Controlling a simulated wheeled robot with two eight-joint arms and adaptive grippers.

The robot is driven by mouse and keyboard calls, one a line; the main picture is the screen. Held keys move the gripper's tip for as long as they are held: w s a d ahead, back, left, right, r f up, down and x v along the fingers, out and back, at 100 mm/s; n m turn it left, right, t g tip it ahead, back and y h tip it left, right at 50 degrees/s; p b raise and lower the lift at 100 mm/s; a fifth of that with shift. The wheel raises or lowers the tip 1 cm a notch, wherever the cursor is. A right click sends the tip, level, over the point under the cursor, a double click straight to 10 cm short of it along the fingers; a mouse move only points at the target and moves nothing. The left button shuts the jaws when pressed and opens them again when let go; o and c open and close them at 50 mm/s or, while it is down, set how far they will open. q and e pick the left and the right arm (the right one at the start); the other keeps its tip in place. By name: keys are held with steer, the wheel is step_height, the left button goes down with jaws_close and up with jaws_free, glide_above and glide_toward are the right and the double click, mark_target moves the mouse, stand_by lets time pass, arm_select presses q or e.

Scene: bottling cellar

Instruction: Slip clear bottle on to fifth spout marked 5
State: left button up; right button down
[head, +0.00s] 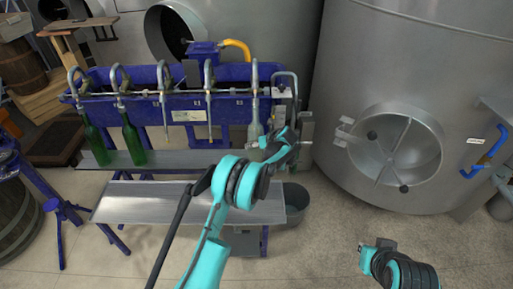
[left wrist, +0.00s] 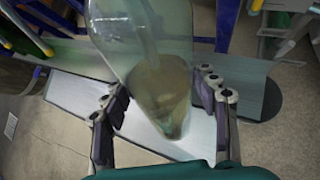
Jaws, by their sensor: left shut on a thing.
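The clear bottle (head: 254,130) is upright under the fifth spout (head: 255,78), the rightmost in the row, with its neck in line with the tube. In the left wrist view the bottle (left wrist: 150,60) fills the upper middle, and a pale tube-like shape shows through its glass. My left gripper (head: 272,146) is shut on the bottle's lower part; its fingers (left wrist: 165,105) lie on both sides. Whether the base touches the shelf is hidden. My right gripper (head: 368,250) is low at the right, away from the machine; its jaws are unclear.
Two green bottles (head: 133,140) (head: 95,140) hang at the two leftmost spouts. A metal shelf (head: 180,160) runs below the blue trough (head: 150,82), with a lower shelf (head: 150,200) in front. A large steel tank (head: 345,180) stands at the right, and a grey bucket (head: 296,202) beside the lower shelf.

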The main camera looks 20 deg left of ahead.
arm_select(q)
steer(key=shift+w+a+r, duration=0.1)
steer(key=shift+w+r, duration=0.2)
steer(key=shift+r, duration=0.5)
steer(key=shift+w+a+f+b, duration=0.1)
steer(key=shift+w+f+b, duration=0.25)
steer(key=shift+f, duration=0.2)
steer(key=shift+w+a+f+t+b, duration=0.25)
steer(key=shift+w+f+t+b, duration=0.6)
steer(key=shift+b, duration=0.25)
steer(key=w+b, duration=0.1)
steer(key=w+f+b, duration=0.1)
steer(key=w+n+t+y+b, duration=0.1)
steer(key=shift+a+f, duration=0.15)
steer(key=shift+a, duration=0.25)
steer(key=shift+s+f+b, duration=0.1)
steer(key=shift+f+b, duration=0.2)
steer(key=shift+f, duration=0.6)
steer(key=o, duration=1.6)
steer(key=shift+o, duration=0.2)
